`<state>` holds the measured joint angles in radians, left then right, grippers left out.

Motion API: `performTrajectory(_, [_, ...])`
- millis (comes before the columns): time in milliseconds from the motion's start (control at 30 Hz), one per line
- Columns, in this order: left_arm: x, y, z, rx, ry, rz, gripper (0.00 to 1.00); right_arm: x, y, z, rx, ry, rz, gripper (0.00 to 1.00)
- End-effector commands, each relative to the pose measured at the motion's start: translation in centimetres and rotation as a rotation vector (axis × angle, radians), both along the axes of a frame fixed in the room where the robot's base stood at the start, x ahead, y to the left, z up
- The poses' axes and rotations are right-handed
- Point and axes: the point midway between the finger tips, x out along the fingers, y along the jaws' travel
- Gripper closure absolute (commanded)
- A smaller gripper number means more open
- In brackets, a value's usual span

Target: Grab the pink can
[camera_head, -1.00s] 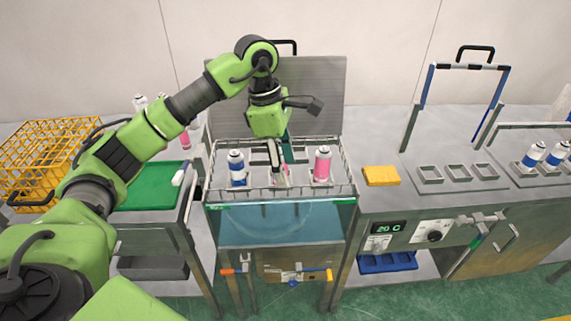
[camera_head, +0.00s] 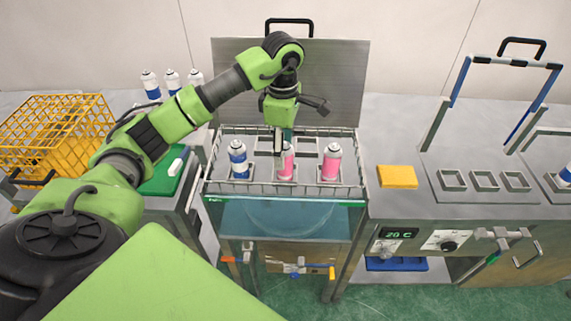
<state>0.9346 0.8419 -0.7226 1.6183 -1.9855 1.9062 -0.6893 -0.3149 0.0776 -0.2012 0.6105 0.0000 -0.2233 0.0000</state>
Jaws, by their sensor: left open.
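A pink can (camera_head: 286,164) stands upright in the middle of the wire rack (camera_head: 222,188). A second pink can (camera_head: 331,163) stands to its right and a blue-and-white can (camera_head: 238,161) to its left. My left gripper (camera_head: 283,146) is open, pointing down at the middle pink can. Its fingers are close to that can's top and appear to hide part of it; I cannot tell whether they touch it. My right gripper is not in view.
The rack sits over a water tank with an upright metal lid (camera_head: 340,85) behind. A yellow block (camera_head: 397,177) lies to the right. A yellow crate (camera_head: 60,130) and a green board (camera_head: 160,180) are at left. Several cans stand behind my left arm.

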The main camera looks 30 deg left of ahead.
Motion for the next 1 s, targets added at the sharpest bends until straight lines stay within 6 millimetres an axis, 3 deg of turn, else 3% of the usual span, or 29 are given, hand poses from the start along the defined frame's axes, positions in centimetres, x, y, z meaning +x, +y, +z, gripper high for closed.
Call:
performTrajectory(100, [0.0, -0.1, -0.6, -0.001, 0.002, -0.001, 0.50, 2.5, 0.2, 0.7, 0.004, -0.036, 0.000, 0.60])
performTrajectory(200, [-0.2, -0.3, -1.7, -0.001, 0.006, -0.001, 0.50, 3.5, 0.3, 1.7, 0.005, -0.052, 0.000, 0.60])
performTrajectory(433, [-0.1, -0.5, -4.8, -0.001, 0.002, 0.000, 0.50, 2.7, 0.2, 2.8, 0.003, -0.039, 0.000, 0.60])
performTrajectory(700, [0.0, -0.4, -5.4, 0.000, -0.001, -0.001, 0.50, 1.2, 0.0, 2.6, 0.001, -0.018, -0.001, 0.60])
performTrajectory(733, [0.0, -0.4, -5.4, 0.000, -0.001, -0.001, 0.52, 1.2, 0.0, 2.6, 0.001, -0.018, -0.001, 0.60])
performTrajectory(900, [0.0, -0.4, -5.4, 0.000, -0.001, 0.000, 0.94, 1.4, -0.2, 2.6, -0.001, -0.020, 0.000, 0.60])
performTrajectory(1000, [0.0, -0.4, -5.4, 0.000, -0.001, 0.000, 0.94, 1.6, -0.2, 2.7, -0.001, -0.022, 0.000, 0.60])
